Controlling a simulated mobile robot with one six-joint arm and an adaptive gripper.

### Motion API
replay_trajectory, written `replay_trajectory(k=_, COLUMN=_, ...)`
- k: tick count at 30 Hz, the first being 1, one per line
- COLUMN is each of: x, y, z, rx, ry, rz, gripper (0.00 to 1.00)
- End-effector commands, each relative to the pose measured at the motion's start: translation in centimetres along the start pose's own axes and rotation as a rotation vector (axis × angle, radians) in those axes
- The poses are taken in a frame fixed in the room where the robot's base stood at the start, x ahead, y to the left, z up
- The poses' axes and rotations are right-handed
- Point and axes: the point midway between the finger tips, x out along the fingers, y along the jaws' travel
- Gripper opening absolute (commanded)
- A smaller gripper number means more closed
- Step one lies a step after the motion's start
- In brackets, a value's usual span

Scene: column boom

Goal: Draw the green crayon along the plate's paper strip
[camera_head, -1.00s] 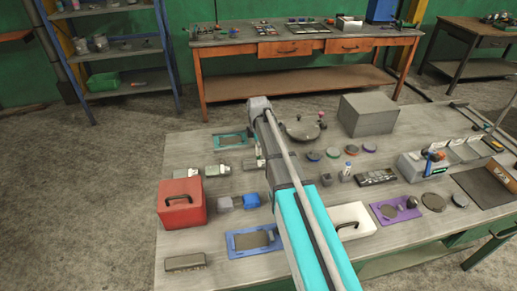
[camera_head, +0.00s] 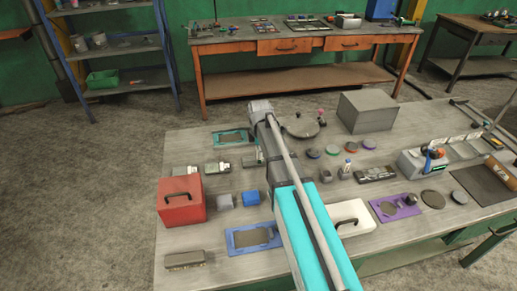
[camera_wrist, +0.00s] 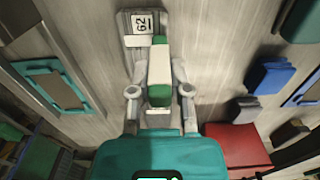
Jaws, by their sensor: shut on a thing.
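The green crayon (camera_wrist: 159,70), with a white wrapper and green ends, is between the fingers of my gripper (camera_wrist: 160,66) in the wrist view. My gripper is shut on it. A grey plate (camera_wrist: 128,22) with a white label reading "62" lies just beyond and beneath the crayon's far end. The white paper strip (camera_wrist: 137,41) shows partly beside the crayon; the rest is hidden behind it. I cannot tell whether the crayon touches the strip.
Labelled grey plates (camera_head: 186,170) lie behind the box. A teal-framed tray (camera_head: 231,138) lies near the far edge. A white case (camera_head: 350,219) is right of my arm.

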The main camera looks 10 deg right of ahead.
Motion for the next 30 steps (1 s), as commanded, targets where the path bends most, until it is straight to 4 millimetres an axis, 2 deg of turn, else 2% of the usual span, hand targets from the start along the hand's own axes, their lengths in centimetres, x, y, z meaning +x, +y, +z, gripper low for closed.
replay_trajectory(k=14, x=0.0, y=0.0, z=0.0, rx=0.0, ry=0.0, rz=0.0, gripper=0.0)
replay_trajectory(k=30, x=0.2, y=3.2, z=0.1, rx=0.0, ry=0.0, rz=0.001, gripper=0.0)
